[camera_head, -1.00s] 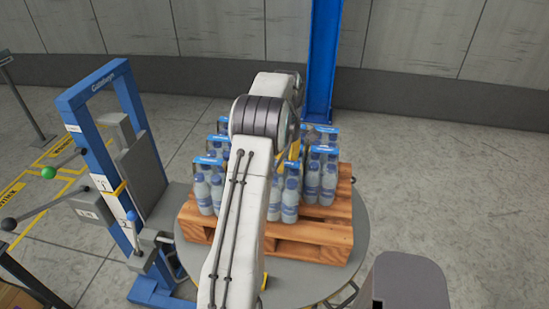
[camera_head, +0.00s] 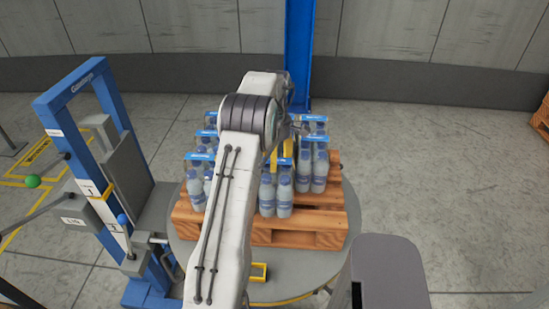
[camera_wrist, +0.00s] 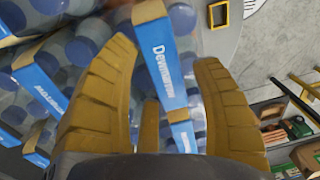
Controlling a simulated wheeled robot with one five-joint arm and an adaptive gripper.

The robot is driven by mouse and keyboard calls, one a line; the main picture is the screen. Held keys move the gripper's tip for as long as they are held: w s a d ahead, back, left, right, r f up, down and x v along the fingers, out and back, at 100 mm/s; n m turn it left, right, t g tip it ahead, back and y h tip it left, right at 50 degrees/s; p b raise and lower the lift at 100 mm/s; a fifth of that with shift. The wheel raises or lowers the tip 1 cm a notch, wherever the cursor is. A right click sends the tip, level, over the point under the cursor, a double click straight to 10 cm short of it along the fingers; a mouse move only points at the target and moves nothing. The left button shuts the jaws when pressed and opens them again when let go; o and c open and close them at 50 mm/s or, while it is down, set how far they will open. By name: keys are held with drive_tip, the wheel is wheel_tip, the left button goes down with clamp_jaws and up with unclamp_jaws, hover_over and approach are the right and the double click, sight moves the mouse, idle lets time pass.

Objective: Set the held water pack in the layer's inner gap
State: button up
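The held water pack (camera_head: 276,190) is a clear bundle of bottles with a blue top strip. It is at the pallet's front middle, left of a right-hand pack (camera_head: 313,166). Its lettered strip (camera_wrist: 160,62) shows between the ochre fingers of my gripper (camera_wrist: 165,65), which is closed around the pack. Whether its base touches the pallet (camera_head: 305,237) is unclear. A front-left pack (camera_head: 198,182) stands beyond my arm, with more packs behind it. My arm hides much of the space between the front-left and held packs.
The pallet sits on a round grey turntable (camera_head: 353,222). A blue-framed machine (camera_head: 118,155) with levers stands close on the left. A blue post (camera_head: 299,50) rises behind. Bare planks show at the pallet's right front, and open floor lies to the right.

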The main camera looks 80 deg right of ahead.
drive_tip(key=shift+r, duration=0.1)
drive_tip(key=r+b, duration=0.1)
drive_tip(key=r, duration=0.2)
drive_tip(key=shift+d+r, duration=0.15)
drive_tip(key=shift+d, duration=0.05)
drive_tip(key=shift+d+r+p, duration=0.15)
drive_tip(key=shift+r+p, duration=0.1)
drive_tip(key=shift+r, duration=1.85)
drive_tip(key=shift+d+r+p, duration=0.1)
drive_tip(key=shift+r+p, duration=0.15)
drive_tip(key=shift+r, duration=1.85)
